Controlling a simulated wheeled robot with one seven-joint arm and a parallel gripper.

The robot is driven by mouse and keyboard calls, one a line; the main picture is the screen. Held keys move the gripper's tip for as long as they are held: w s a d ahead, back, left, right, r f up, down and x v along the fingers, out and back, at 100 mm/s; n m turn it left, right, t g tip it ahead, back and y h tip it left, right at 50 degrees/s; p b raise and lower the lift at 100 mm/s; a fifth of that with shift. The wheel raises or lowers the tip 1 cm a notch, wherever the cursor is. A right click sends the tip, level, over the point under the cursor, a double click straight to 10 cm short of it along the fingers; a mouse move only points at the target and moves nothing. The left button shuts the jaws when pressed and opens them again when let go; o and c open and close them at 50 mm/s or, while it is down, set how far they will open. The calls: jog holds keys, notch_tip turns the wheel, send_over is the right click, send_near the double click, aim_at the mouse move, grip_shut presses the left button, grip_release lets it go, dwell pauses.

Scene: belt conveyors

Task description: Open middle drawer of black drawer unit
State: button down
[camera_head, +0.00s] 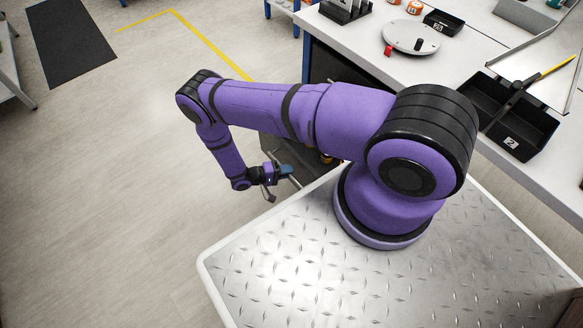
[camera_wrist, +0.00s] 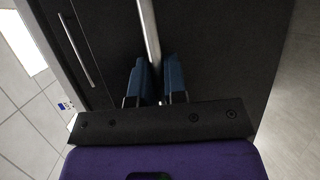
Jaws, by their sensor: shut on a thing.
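The black drawer unit (camera_wrist: 215,60) fills most of the wrist view, with straight metal bar handles on its front. One handle (camera_wrist: 149,28) runs between the blue fingers of my gripper (camera_wrist: 156,68), which is shut on it. Another handle (camera_wrist: 78,50) shows to the left, across a seam. I cannot tell from these views which drawer the held handle belongs to, or how far it is open. In the head view my gripper (camera_head: 288,171) is low beside my base, and my arm hides most of the unit (camera_head: 270,148).
A white worktable (camera_head: 360,38) at upper right carries a round grey turntable (camera_head: 411,37) and black bins (camera_head: 510,130). Open floor (camera_head: 110,190) lies to the left, with a black mat (camera_head: 70,40) and a yellow line (camera_head: 215,45).

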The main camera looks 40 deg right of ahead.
jog(key=shift+a, duration=0.1)
jog(key=c, duration=1.2)
grip_release()
jog(key=v, duration=1)
jog(key=shift+w+a, duration=0.15)
jog(key=shift+a, duration=0.2)
jog(key=shift+r, duration=0.1)
